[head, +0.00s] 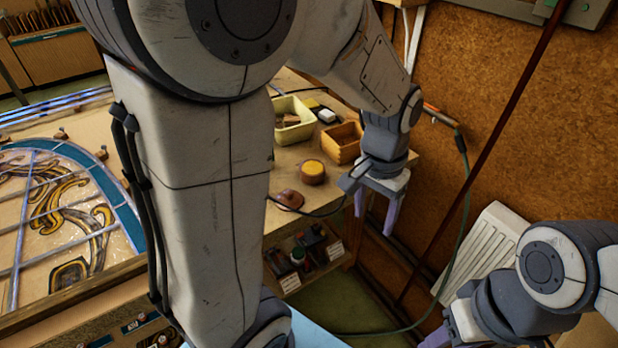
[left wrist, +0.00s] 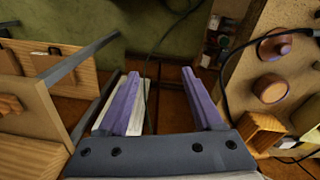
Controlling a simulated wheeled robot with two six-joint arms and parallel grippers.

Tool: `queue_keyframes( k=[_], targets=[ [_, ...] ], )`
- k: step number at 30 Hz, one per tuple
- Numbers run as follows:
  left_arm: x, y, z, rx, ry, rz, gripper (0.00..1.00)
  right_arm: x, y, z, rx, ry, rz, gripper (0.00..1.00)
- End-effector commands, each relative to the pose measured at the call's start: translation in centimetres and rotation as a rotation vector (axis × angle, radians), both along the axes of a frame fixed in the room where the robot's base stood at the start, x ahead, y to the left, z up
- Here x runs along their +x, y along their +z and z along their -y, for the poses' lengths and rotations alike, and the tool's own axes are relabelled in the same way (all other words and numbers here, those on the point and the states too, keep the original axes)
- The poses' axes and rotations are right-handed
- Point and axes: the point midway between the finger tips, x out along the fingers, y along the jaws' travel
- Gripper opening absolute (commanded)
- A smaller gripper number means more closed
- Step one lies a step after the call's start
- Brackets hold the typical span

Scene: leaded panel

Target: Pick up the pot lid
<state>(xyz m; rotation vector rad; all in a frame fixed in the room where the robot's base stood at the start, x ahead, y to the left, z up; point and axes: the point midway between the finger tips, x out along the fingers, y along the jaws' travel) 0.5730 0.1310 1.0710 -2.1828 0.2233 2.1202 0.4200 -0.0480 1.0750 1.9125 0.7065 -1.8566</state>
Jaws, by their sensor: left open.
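A brown, low, rounded piece with a small knob, which looks like the pot lid (head: 289,199), lies on the bench near its front edge. A round pot (head: 312,172) with a yellow-orange top stands just behind it. In the left wrist view the lid (left wrist: 275,46) is at the upper right, with the pot (left wrist: 271,88) below it. My left gripper (head: 377,208) is open and empty, pointing down beyond the bench's right edge, to the right of pot and lid. My right gripper (head: 445,336) is at the bottom right, cut by the frame; its jaw opening is unclear.
A wooden box (head: 342,143) and a pale tub (head: 293,120) stand farther back on the bench. A dark cable runs past the lid. A shelf (head: 308,252) below holds small items. A white radiator (head: 484,250) and a slanted dark pole are at the right. The leaded panel (head: 60,215) lies left.

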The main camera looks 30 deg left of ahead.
Motion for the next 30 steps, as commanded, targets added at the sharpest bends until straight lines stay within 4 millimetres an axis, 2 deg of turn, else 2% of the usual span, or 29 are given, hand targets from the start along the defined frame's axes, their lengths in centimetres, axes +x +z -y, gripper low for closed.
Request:
queue_keyframes(
  k=[1, 4, 6, 9, 12, 15, 17, 24, 30],
  targets=[
    [2.3, 0.5, -3.4, 0.007, 0.099, -0.01, 0.68, 0.0, 1.2, 0.0, 0.0, 0.0, 0.0, 0.5],
    [5.3, 0.3, -9.7, 0.017, 0.248, -0.018, 0.68, 0.0, 2.1, 0.0, 0.0, 0.0, 0.0, 0.5],
    [6.3, 0.0, -14.1, 0.022, 0.341, -0.023, 0.68, 0.0, 2.7, 0.0, 0.0, 0.0, 0.0, 0.5],
    [6.7, -0.6, -19.4, 0.028, 0.445, -0.03, 0.68, 0.0, 3.2, 0.0, 0.0, 0.0, 0.0, 0.5],
    [6.5, -1.1, -23.1, 0.032, 0.515, -0.034, 0.68, 0.0, 3.5, 0.0, 0.0, 0.0, 0.0, 0.5],
    [6.3, -1.6, -25.0, 0.033, 0.55, -0.037, 0.68, 0.0, 3.7, 0.0, 0.0, 0.0, 0.0, 0.5],
    [6.1, -2.3, -25.5, 0.033, 0.56, -0.04, 0.68, 0.0, 3.8, 0.0, 0.0, 0.0, 0.0, 0.5],
    [6.1, -5.9, -25.6, 0.033, 0.561, -0.041, 0.68, 0.0, 4.3, 0.0, 0.0, 0.0, 0.0, 0.5],
    [6.0, -7.3, -25.5, 0.033, 0.56, -0.041, 0.68, 0.0, 4.7, 0.0, 0.0, 0.0, 0.0, 0.5]
  ],
)
